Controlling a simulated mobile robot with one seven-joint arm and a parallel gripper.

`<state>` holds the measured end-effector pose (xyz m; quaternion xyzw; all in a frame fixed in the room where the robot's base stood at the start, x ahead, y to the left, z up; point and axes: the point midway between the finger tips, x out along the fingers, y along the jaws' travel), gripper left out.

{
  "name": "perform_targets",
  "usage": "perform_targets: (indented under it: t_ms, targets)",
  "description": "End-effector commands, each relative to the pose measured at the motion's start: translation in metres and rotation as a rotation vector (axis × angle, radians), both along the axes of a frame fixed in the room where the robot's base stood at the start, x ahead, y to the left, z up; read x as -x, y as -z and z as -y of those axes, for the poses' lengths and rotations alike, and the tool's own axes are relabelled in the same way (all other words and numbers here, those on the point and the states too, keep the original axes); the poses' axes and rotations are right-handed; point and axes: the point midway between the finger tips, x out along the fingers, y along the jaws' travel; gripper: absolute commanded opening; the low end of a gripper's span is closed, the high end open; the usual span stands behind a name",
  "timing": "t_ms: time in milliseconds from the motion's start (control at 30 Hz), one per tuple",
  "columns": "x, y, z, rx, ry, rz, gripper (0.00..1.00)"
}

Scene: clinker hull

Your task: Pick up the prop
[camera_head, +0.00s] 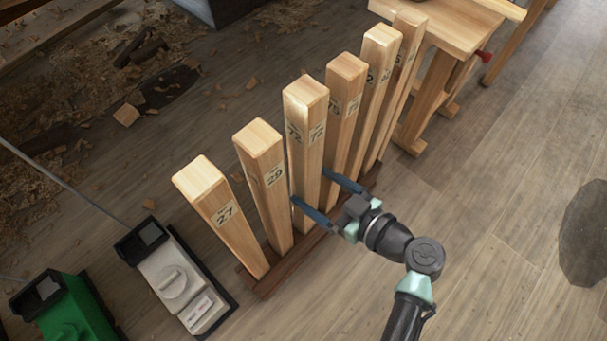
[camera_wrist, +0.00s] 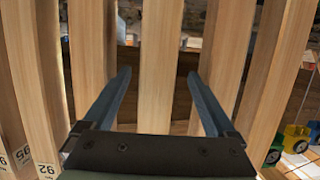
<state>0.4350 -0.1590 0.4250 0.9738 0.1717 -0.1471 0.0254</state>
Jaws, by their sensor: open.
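The task's prop is not marked; the likely candidates are several tall wooden posts with number labels, standing in a row in a dark wooden base (camera_head: 268,287). My gripper (camera_head: 310,187) is open and low at the post labelled 72 (camera_head: 305,95). In the wrist view, this post (camera_wrist: 160,60) stands centred between the two blue fingers (camera_wrist: 160,90), with a gap on each side. I cannot tell how far the fingertips reach past it. The post labelled 29 (camera_head: 260,150) is to the left, and another post (camera_head: 345,75) is close on the right.
A post labelled 27 (camera_head: 202,185) ends the row at left. A white-grey device (camera_head: 175,280) and a green one (camera_head: 72,308) sit on the floor at lower left. A wooden bench (camera_head: 455,25) stands behind right. Shavings litter the upper left; the right floor is mostly clear.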

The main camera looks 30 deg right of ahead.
Motion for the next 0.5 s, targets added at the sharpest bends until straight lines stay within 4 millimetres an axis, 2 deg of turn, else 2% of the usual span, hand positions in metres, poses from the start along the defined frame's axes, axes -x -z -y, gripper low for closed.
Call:
perform_targets:
  t_ms: [100, 267, 500]
  targets:
    - [-0.013, 0.005, -0.004, 0.002, -0.002, 0.001, 0.91]
    - [-0.021, 0.009, -0.007, 0.002, -0.001, 0.001, 0.91]
    - [-0.052, 0.021, -0.016, 0.002, -0.002, 0.001, 0.91]
